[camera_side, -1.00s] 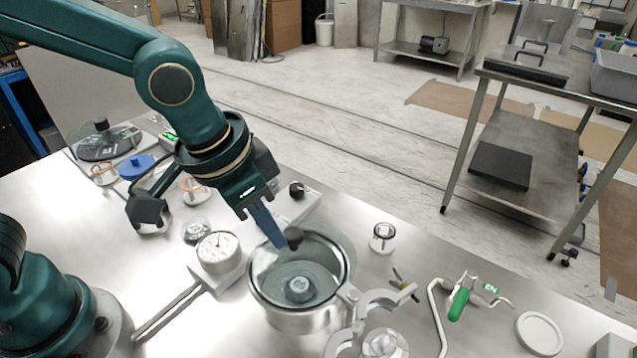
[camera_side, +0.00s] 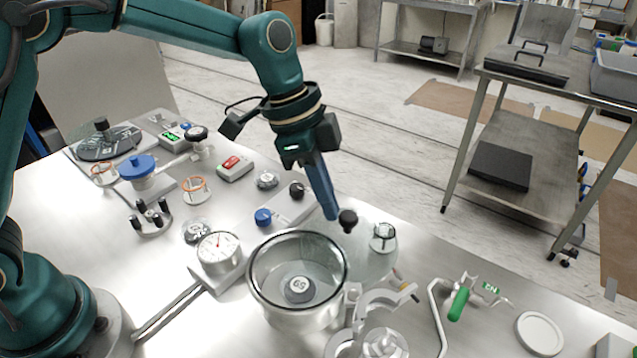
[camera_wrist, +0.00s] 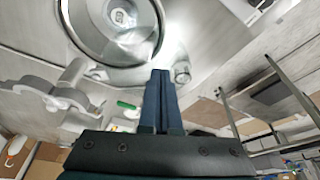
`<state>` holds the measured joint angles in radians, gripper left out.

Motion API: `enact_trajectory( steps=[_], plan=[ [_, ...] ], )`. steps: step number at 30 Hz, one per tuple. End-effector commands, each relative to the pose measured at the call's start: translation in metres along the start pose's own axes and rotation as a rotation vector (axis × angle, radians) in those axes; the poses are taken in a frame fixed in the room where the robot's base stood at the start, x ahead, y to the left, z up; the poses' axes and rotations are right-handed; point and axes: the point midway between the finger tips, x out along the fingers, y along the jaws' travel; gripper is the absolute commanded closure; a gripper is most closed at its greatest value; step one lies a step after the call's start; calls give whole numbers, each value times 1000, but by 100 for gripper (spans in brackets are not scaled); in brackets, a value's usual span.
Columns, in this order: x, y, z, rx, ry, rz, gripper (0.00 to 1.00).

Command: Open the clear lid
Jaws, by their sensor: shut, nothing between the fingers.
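The clear lid (camera_side: 365,258) is a see-through disc with a black knob (camera_side: 348,218). It is swung out to the right of the metal pot (camera_side: 270,300), whose mouth is uncovered. A weight marked 59 or similar (camera_side: 298,288) sits inside; the pot also shows in the wrist view (camera_wrist: 84,30). My gripper (camera_side: 331,214) is shut and empty, pointing down, with its tips just left of the knob. I cannot tell if they touch. In the wrist view my gripper's fingers (camera_wrist: 160,76) are together beside the pot rim; the lid is hard to make out there.
A clamp fitting (camera_side: 385,300) stands at the pot's right front. A small jar (camera_side: 383,237) is close to the lid. A round dial gauge (camera_side: 218,249) is left of the pot, and a control box with a blue knob (camera_side: 263,217) stands behind.

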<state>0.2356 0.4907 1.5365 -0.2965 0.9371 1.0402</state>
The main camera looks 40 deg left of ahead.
Motion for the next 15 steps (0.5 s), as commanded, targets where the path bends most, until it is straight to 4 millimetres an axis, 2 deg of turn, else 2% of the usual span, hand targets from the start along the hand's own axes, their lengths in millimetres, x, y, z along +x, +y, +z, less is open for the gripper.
enact_trajectory(
  steps=[8,15],
  plan=[
    [10,-9,-28,246,0,78,100],
    [17,-11,-51,248,0,78,100]
  ],
)
